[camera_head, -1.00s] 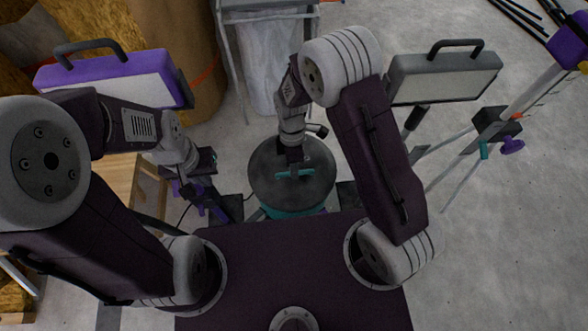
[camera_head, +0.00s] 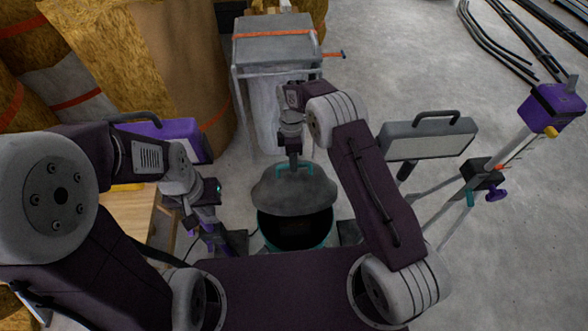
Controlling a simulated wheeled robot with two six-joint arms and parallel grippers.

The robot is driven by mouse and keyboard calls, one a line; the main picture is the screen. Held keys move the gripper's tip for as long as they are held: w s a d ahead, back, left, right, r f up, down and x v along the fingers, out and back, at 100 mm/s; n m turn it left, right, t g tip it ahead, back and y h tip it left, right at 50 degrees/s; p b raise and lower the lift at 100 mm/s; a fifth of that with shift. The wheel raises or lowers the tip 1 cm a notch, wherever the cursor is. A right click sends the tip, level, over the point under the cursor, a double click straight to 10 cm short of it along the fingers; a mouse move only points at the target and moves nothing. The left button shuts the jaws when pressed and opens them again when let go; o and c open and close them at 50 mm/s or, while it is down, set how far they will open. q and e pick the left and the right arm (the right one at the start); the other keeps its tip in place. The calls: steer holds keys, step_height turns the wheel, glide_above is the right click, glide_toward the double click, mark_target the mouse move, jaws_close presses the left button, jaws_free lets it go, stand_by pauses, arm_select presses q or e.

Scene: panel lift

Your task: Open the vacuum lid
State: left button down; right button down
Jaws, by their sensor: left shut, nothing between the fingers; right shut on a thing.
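The vacuum is a round teal drum (camera_head: 328,238) with a dark open inside, in the middle of the view just beyond my base. Its grey lid (camera_head: 288,198) is raised and tilted, with its near edge up over the far part of the opening. The lid's teal handle (camera_head: 309,170) is at its top. My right gripper (camera_head: 293,168) is shut on this handle. My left gripper (camera_head: 205,228) is shut and empty, to the left of the drum and apart from it; its fingertips are hard to make out.
A grey bin with an orange strap (camera_head: 275,48) stands behind the vacuum. A wooden box (camera_head: 130,212) is at left. Work lamps stand left (camera_head: 180,138) and right (camera_head: 428,138), and a tripod with a purple head (camera_head: 552,108) is at far right. Grey floor is clear between them.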

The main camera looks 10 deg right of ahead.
steer(key=shift+w+f, duration=0.1)
steer(key=shift+w, duration=0.2)
steer(key=c, duration=1.5)
jaws_free()
steer(key=shift+f, duration=0.1)
steer(key=shift+o, duration=0.5)
steer(key=shift+w+f, duration=0.1)
steer(key=shift+w, duration=0.1)
arm_select(q)
steer(key=shift+w+f, duration=0.1)
steer(key=shift+w, duration=0.15)
steer(key=shift+s, duration=0.1)
arm_select(e)
steer(key=shift+s+r, duration=0.1)
steer(key=shift+r, duration=0.1)
